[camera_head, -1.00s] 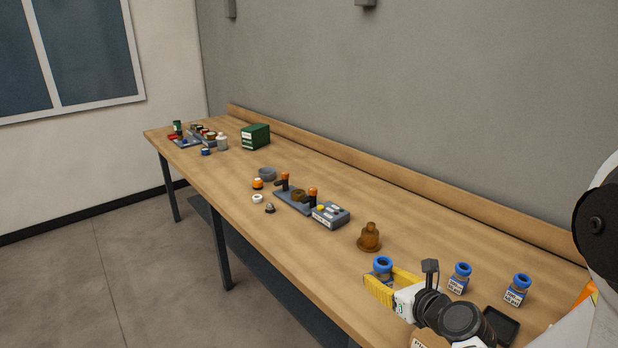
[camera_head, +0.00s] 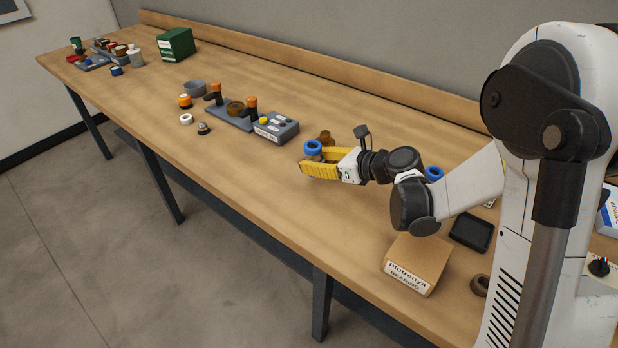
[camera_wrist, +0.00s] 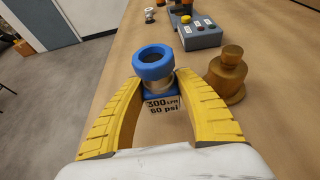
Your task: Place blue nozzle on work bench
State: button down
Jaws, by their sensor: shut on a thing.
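The blue nozzle (camera_head: 313,149) has a blue ring top, a metallic neck and a blue base. In the wrist view the blue nozzle (camera_wrist: 154,64) stands upright between two yellow fingers, with a label reading 300 LPM and a psi figure. My gripper (camera_head: 312,165) is shut on it, over the wooden work bench (camera_head: 250,210). Whether the nozzle's base touches the bench is hard to tell. A second blue-topped nozzle (camera_head: 434,173) is partly hidden behind my arm.
A brown bell-shaped fitting (camera_wrist: 227,75) stands close to the right finger. A cardboard box (camera_head: 418,262) and black tray (camera_head: 472,231) are nearer. The front middle of the bench is clear.

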jog(key=shift+s+a+f, duration=0.15)
jog(key=shift+a+f, duration=0.2)
jog(key=shift+f, duration=0.1)
notch_tip(320, 180, down, 4)
jog(key=b, duration=0.2)
jog(key=shift+r+b, duration=0.1)
jog(key=shift+b, duration=0.2)
jog(key=shift+r, duration=0.1)
jog(key=c, duration=0.9)
grip_release()
